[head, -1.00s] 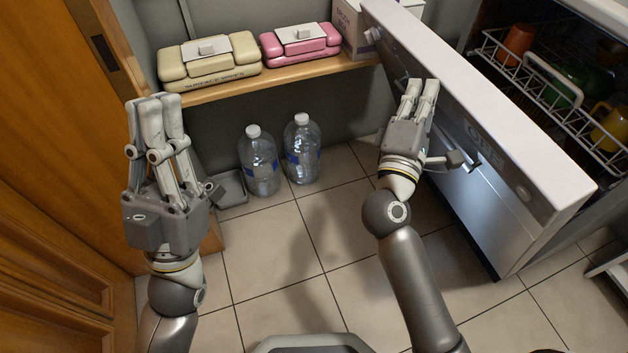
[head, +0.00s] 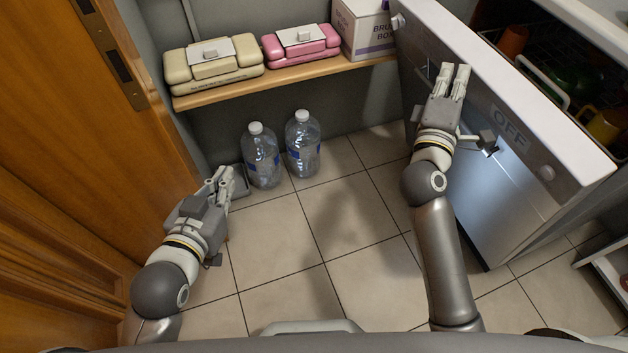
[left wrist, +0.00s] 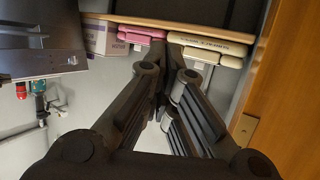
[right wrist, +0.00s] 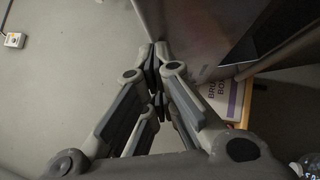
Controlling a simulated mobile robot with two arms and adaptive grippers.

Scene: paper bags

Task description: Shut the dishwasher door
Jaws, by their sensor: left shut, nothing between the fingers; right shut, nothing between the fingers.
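The dishwasher door (head: 490,190) is a steel panel with a white top edge, a knob at each end and an "OFF" label. In the head view it stands partly open, nearly upright, with a gap behind it that shows the rack. My right gripper (head: 455,82) is shut and empty, in front of the door's upper outer face; I cannot tell whether it touches. In the right wrist view, its fingers (right wrist: 158,65) are closed together near a dark panel. My left gripper (head: 222,182) is shut and empty, low at the left, away from the door.
A dish rack (head: 540,75) with cups sits inside the dishwasher. Two water bottles (head: 262,155) stand on the tiled floor beneath a shelf (head: 290,78) with cases and a box (head: 365,28). A wooden door (head: 60,150) bounds the left. The middle floor is clear.

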